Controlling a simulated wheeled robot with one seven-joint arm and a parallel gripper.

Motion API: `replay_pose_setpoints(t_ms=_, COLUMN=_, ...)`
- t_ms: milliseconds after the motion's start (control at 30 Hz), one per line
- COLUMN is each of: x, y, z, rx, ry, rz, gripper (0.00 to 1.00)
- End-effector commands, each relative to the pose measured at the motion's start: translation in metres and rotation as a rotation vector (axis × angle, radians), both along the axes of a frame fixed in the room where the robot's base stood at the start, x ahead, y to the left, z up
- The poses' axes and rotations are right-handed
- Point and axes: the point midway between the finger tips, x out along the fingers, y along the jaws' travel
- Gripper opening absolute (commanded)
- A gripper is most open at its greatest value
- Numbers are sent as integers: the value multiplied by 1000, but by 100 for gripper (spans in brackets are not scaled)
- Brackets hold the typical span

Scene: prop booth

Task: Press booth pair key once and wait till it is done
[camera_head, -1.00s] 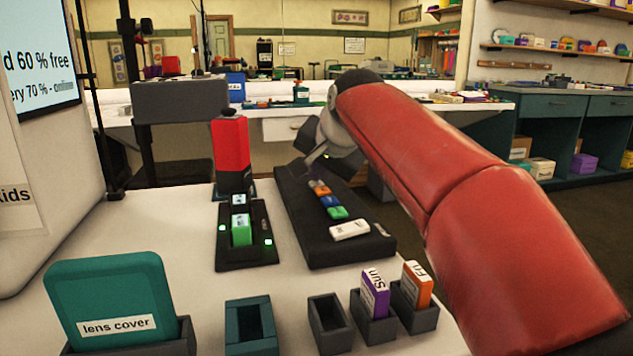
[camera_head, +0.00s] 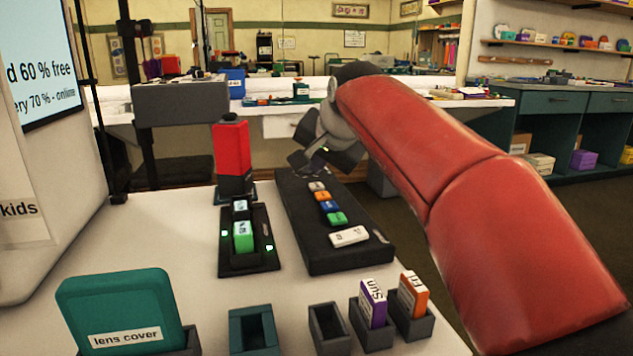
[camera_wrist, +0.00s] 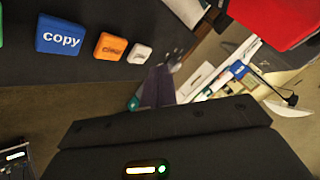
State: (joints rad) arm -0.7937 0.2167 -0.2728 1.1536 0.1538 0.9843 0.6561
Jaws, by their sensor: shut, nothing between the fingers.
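A long dark key panel (camera_head: 345,258) lies on the white counter. It carries a small grey-white key (camera_head: 317,186), an orange key (camera_head: 325,194), a blue key (camera_head: 329,206), a green key (camera_head: 337,218) and a wide white key (camera_head: 349,236). I cannot read which is the pair key. In the wrist view the blue key (camera_wrist: 61,36) reads "copy"; the orange key (camera_wrist: 110,46) and small white key (camera_wrist: 139,53) have unclear lettering. My gripper (camera_head: 306,164) is shut and empty, above and beyond the panel's far end, apart from the keys.
A black dock (camera_head: 255,264) with a green block and two green lights stands left of the panel, before a red block (camera_head: 231,150). Small holders, two with cards, and a teal "lens cover" block (camera_head: 122,308) line the front.

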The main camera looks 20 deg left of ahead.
Motion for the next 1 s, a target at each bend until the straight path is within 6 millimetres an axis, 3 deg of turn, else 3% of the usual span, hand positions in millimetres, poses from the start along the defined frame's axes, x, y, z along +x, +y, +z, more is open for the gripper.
replay_pose_setpoints(t_ms=100, x=0, y=0, z=18, rx=1, ry=0, rz=-1, gripper=0)
replay_pose_setpoints(t_ms=400, x=0, y=0, z=44, rx=1, ry=0, rz=-1, gripper=0)
replay_pose_setpoints(t_ms=1000, x=0, y=0, z=43, rx=0, ry=0, rz=0, gripper=0)
